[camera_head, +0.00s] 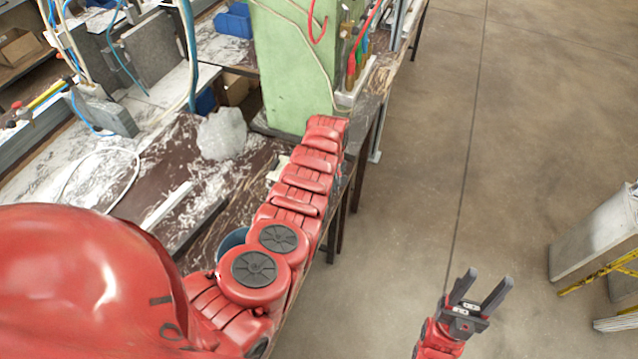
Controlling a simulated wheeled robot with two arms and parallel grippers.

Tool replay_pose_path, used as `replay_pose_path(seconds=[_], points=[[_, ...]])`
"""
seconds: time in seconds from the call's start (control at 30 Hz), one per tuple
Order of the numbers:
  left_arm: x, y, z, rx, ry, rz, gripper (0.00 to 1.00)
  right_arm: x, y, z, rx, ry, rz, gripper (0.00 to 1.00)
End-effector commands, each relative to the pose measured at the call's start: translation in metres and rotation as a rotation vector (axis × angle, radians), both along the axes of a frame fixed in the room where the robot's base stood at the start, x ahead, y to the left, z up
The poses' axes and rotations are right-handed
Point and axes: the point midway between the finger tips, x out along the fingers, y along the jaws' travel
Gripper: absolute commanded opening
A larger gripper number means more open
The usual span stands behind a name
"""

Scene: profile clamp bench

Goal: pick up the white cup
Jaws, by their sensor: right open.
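I cannot pick out a white cup for certain. A small whitish item (279,167) shows beside my red left arm on the bench, mostly hidden, and I cannot tell what it is. A blue-grey rounded thing (233,239) is partly hidden behind the same arm. My right gripper (482,287) is at the lower right, over the open floor, with its two dark fingers apart and nothing between them. It is well away from the bench. My left arm stretches along the bench edge, and its gripper does not show.
The dark, marked bench (170,150) carries a crumpled translucent bag (222,134), a green column (290,70), cables and clamp parts. A blue bin (234,20) is at the back. A grey block (600,240) with a yellow frame stands at right. The floor between is clear.

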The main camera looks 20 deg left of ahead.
Motion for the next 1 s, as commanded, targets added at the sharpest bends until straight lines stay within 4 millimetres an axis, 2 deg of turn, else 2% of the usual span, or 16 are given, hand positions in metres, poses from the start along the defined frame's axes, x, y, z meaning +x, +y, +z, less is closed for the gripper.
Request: replay_pose_path(seconds=[0.1, 0.2, 0.57, 0.83, 1.0], points=[[-0.001, 0.000, -0.010, -0.001, 0.004, -0.001, 0.47, 0.000, 0.000, -0.001, 0.000, 0.000, 0.000, 0.50], [0.000, 0.001, -0.027, -0.001, 0.001, 0.000, 0.47, 0.000, 0.000, -0.013, 0.000, 0.001, 0.000, 0.50], [-0.001, 0.000, -0.031, 0.001, 0.001, -0.001, 0.47, 0.000, 0.000, -0.014, 0.000, 0.000, 0.000, 0.50], [-0.001, 0.000, -0.031, 0.001, 0.001, -0.001, 0.00, 0.000, 0.000, -0.014, 0.000, 0.000, 0.000, 0.50], [-0.001, 0.000, -0.031, 0.001, 0.001, -0.001, 0.00, 0.000, 0.000, -0.014, 0.000, 0.000, 0.000, 0.50]])
